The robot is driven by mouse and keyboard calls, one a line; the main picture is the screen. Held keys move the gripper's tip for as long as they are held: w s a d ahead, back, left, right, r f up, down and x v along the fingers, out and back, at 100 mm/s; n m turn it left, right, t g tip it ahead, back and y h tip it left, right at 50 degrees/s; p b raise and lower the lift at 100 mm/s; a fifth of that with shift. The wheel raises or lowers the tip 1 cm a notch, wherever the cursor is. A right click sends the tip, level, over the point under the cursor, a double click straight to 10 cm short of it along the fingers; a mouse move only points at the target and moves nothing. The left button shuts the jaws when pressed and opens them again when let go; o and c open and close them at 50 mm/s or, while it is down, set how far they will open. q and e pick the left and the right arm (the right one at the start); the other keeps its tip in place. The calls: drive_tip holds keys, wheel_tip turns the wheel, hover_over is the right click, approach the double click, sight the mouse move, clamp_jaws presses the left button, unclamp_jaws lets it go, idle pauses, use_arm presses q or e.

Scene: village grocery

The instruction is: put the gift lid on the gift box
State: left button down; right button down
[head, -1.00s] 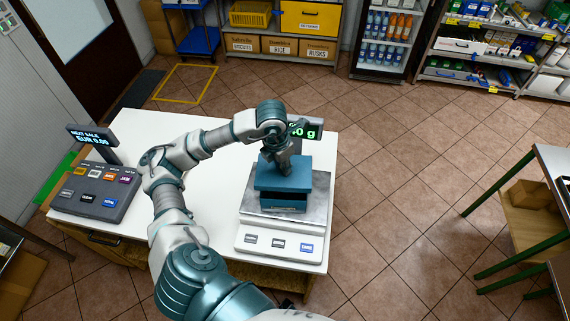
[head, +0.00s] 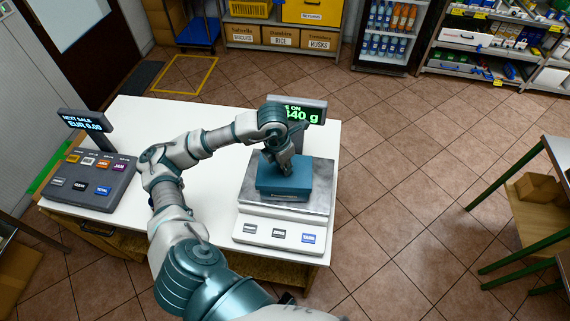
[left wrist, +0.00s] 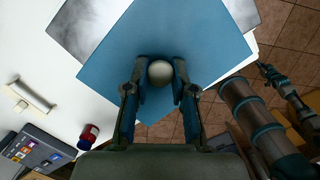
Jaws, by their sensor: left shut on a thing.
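The blue gift lid (left wrist: 150,40) fills much of the left wrist view, with a pale round knob (left wrist: 160,72) on top. My left gripper (head: 284,152) is shut on that knob; its fingers (left wrist: 160,85) stand on either side of it. In the head view, the lid (head: 270,182) sits low over the blue gift box (head: 290,197), with no clear gap between them. Whether it is fully seated, I cannot tell. The box rests on the scale plate (head: 318,205). A dark jointed end of my other arm (left wrist: 272,75) seems to show in the left wrist view, its jaws unclear.
The scale's display (head: 300,112) stands behind the box. A cash register (head: 92,178) is on the left of the white counter (head: 140,130). A small red-capped item (left wrist: 88,138) lies on the counter. Shelves and a drinks fridge (head: 388,35) stand at the back.

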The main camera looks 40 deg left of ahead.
sight(280, 174)
use_arm(q)
drive_tip(key=shift+a+f, duration=0.25)
drive_tip(key=shift+f, duration=0.1)
drive_tip(key=shift+d+r, duration=0.1)
drive_tip(key=shift+d, duration=0.1)
drive_tip(key=c, duration=0.9)
unclamp_jaws()
drive_tip(key=shift+d, duration=0.2)
drive_tip(key=shift+r, duration=0.1)
drive_tip(key=shift+a+r, duration=0.1)
drive_tip(key=shift+r, duration=0.2)
drive_tip(key=r, duration=0.3)
drive_tip(key=s+r, duration=0.1)
drive_tip(key=r, duration=0.7)
drive_tip(key=shift+s, duration=0.25)
use_arm(e)
drive_tip(key=shift+a+f, duration=0.25)
drive_tip(key=shift+a, duration=0.15)
use_arm(q)
drive_tip(key=shift+a, duration=0.15)
